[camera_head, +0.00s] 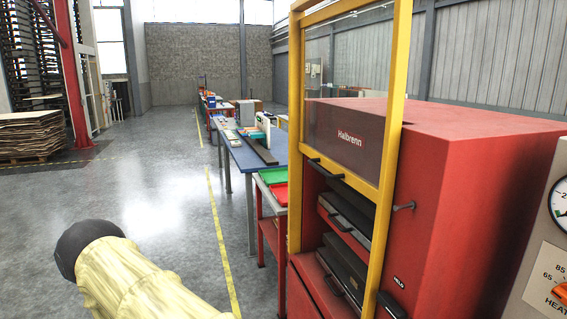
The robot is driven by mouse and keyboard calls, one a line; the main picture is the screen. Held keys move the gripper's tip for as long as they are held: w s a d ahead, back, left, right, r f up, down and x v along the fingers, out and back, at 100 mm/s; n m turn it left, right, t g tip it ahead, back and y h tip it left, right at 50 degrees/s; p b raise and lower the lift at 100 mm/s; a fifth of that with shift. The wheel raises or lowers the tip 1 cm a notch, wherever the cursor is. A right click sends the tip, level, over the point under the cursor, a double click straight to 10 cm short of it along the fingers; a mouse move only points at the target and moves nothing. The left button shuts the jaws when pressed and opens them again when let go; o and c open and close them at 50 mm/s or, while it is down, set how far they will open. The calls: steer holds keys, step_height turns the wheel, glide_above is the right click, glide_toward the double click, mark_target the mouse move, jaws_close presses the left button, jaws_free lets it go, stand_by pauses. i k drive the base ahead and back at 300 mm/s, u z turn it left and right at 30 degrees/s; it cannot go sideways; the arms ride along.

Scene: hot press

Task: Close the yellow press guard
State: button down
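The yellow press guard (393,110) is a tall yellow frame on the front of the red press (470,150). Its clear pane is raised in the upper part, in front of the dark panel marked Halbrenn. A dark handle (326,169) sits at the pane's lower edge. Below the pane, the opening with dark platens (345,218) is uncovered. My arm, in a pale yellow cover with a dark rounded joint, shows at the bottom left, apart from the press. My gripper is not in view.
A control panel with a gauge and orange knob (561,291) stands at the right edge. Blue-topped workbenches (247,158) and a red cart with green and red trays (272,176) stand left of the press. The grey floor (150,195) on the left is clear.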

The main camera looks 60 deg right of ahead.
mark_target(370, 190)
steer(key=u, duration=0.05)
steer(key=i, duration=0.55)
steer(key=z, duration=1.95)
